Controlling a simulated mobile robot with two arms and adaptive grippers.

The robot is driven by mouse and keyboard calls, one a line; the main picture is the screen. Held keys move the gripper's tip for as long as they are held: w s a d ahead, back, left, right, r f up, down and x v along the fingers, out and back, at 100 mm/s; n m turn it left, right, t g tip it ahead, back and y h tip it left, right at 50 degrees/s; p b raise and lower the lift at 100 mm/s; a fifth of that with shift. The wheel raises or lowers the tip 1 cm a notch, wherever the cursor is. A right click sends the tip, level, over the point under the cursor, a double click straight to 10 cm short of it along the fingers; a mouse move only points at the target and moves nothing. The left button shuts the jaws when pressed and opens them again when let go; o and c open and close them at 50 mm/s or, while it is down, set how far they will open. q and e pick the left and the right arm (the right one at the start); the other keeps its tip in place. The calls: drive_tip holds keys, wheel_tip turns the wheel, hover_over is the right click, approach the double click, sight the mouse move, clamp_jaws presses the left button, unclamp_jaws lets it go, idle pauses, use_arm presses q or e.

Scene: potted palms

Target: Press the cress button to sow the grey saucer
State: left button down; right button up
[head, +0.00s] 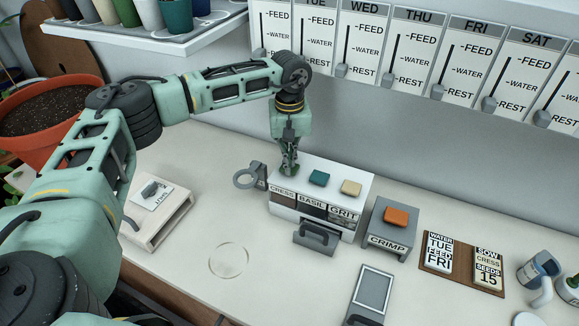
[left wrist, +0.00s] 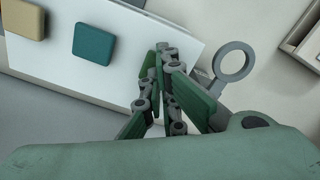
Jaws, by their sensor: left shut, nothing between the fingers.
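A white seed dispenser (head: 350,192) stands on the counter, its front labelled CRESS, BASIL and GRIT. A teal button (head: 319,178) and a cream button (head: 351,187) show on its top, above BASIL and GRIT. My left gripper (head: 289,170) points down at the top left, above the CRESS label (head: 282,191). It is shut and empty, and hides the cress button; I cannot tell whether it touches. The left wrist view shows its fingers (left wrist: 164,52) together over the dispenser, beside the teal button (left wrist: 94,42). I cannot clearly pick out the grey saucer.
A grey ring (head: 243,180) sticks out left of the dispenser. A CRIMP box with an orange button (head: 397,216) stands to its right. A pale circle (head: 229,260) lies on clear counter. A card (head: 488,269) reads SOW CRESS SEEDS 15. Weekday sliders line the wall.

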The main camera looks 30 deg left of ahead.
use_arm(q)
drive_tip(key=shift+r+p, duration=1.65)
drive_tip(key=shift+r, duration=1.55)
drive_tip(key=shift+f, duration=0.1)
